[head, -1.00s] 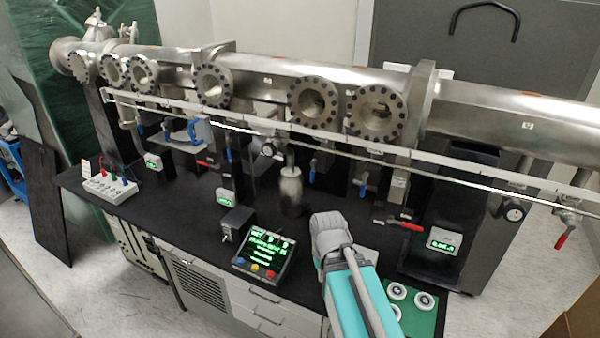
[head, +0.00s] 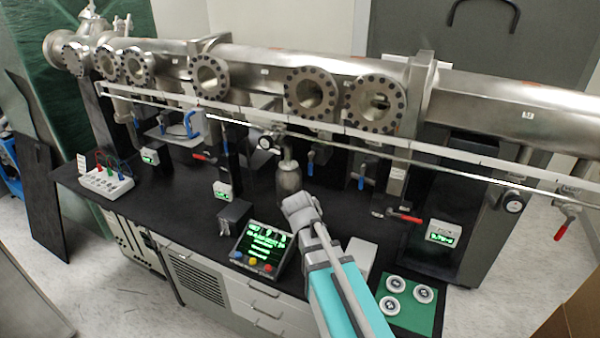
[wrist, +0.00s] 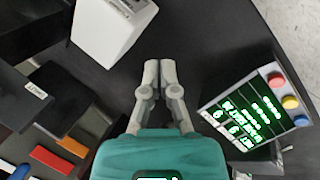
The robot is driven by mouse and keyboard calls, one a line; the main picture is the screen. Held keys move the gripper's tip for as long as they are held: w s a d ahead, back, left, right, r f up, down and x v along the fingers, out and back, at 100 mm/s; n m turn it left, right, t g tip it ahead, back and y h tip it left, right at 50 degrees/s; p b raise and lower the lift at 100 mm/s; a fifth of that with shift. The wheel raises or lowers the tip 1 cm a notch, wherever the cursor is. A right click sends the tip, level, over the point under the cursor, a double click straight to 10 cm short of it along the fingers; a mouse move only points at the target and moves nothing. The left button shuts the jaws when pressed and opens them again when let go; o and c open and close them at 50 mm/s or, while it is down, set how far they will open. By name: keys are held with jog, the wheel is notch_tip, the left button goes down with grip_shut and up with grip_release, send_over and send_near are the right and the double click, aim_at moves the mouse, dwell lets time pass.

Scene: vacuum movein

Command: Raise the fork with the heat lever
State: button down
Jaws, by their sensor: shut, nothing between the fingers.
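My gripper (head: 300,208) is over the black bench, between the console and the white box, in front of the metal cylinder under the pipe. In the wrist view my gripper (wrist: 159,66) is shut, its fingertips together and empty over bare bench. I cannot single out the fork or name the heat lever for sure. Red-handled levers sit under the pipe at left (head: 204,157) and right (head: 405,217), with several blue ones between. A dark block with a small white label (wrist: 36,89) is left in the wrist view; its text is too small to read surely.
The lit console (head: 257,250) has coloured buttons and also shows in the wrist view (wrist: 250,115). A white box (head: 358,260) and a green mat (head: 411,320) with round parts lie right. A long metal rail (head: 350,143) runs before the flanged pipe (head: 270,67).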

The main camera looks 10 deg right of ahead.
jog(key=w+a+r+n+t+h+b, duration=0.1)
jog(key=w+a+r+h, duration=0.15)
jog(key=w, duration=0.35)
jog(key=w+a+r+n+t+h+b, duration=0.1)
jog(key=w+r+h, duration=0.1)
jog(key=w+h, duration=0.3)
jog(key=n+t+h+b, duration=0.1)
jog(key=t+h+b, duration=0.1)
jog(key=t+h, duration=0.25)
send_near(311, 164)
jog(key=w+a+f, duration=0.3)
jog(key=a, duration=0.4)
jog(key=shift+r+g+h, duration=0.15)
jog(key=shift+g+h, duration=0.1)
jog(key=shift+h, duration=0.15)
jog(key=shift+w+d, duration=0.1)
jog(key=s+d+x, duration=0.1)
jog(key=s+x, duration=0.1)
jog(key=x, duration=1)
jog(key=shift+s+d, duration=0.25)
jog(key=shift+d, duration=0.05)
